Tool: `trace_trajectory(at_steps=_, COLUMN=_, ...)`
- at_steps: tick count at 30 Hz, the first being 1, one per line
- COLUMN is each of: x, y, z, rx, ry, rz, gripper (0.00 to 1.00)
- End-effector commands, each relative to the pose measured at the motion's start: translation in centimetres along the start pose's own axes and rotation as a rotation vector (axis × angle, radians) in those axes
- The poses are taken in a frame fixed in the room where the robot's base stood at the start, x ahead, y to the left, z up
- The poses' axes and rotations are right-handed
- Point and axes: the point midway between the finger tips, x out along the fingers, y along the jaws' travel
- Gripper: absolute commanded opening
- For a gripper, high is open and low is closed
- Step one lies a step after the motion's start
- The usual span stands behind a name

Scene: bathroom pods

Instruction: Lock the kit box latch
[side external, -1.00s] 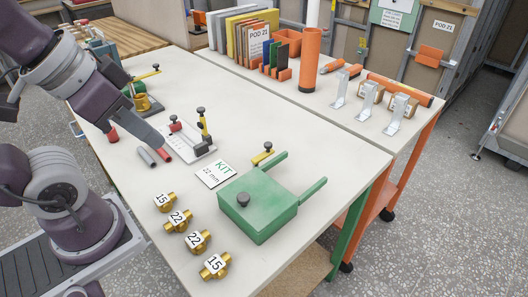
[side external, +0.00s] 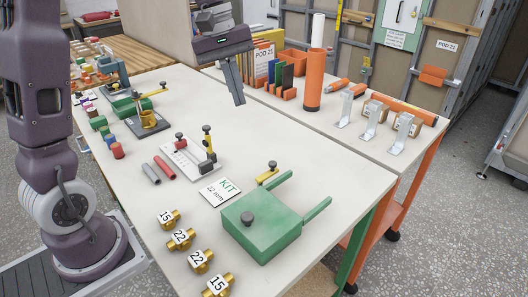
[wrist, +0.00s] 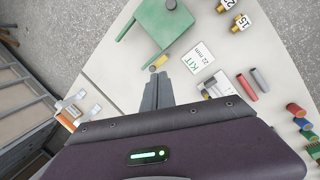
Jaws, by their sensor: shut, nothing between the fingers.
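The kit box is a green box (side external: 262,228) with a black knob on its lid and two green arms reaching to the right, on the near part of the white table. A yellow latch (side external: 267,178) with a black knob stands just behind it; it also shows in the wrist view (wrist: 157,63). The green box fills the top middle of the wrist view (wrist: 158,28). My gripper (side external: 240,103) is shut and empty, pointing down, high up and towards the back of the table. In the wrist view its fingertips (wrist: 160,76) appear just below the latch, with nothing held.
A KIT 22 mm card (side external: 220,191) lies left of the box. Several brass fittings (side external: 180,239) stand in front-left. A white plate fixture (side external: 192,158) with upright clamps is farther back. An orange tube (side external: 312,82) stands on the back table. Table space behind the latch is clear.

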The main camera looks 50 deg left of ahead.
Motion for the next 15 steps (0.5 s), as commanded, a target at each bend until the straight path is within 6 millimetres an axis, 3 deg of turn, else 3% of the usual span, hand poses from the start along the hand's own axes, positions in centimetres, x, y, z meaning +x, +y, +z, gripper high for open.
trace_trajectory(at_steps=1, x=1.6, y=0.5, z=-2.6, rx=-0.099, ry=-0.038, rz=-0.015, gripper=0.00)
trace_trajectory(at_steps=3, x=3.6, y=1.0, z=-5.8, rx=-0.237, ry=-0.085, rz=-0.028, gripper=0.00)
trace_trajectory(at_steps=6, x=6.4, y=1.1, z=-9.4, rx=-0.392, ry=-0.139, rz=-0.046, gripper=0.00)
trace_trajectory(at_steps=10, x=8.9, y=0.7, z=-12.1, rx=-0.512, ry=-0.182, rz=-0.064, gripper=0.00)
trace_trajectory(at_steps=15, x=9.8, y=0.6, z=-12.9, rx=-0.555, ry=-0.198, rz=-0.069, gripper=0.00)
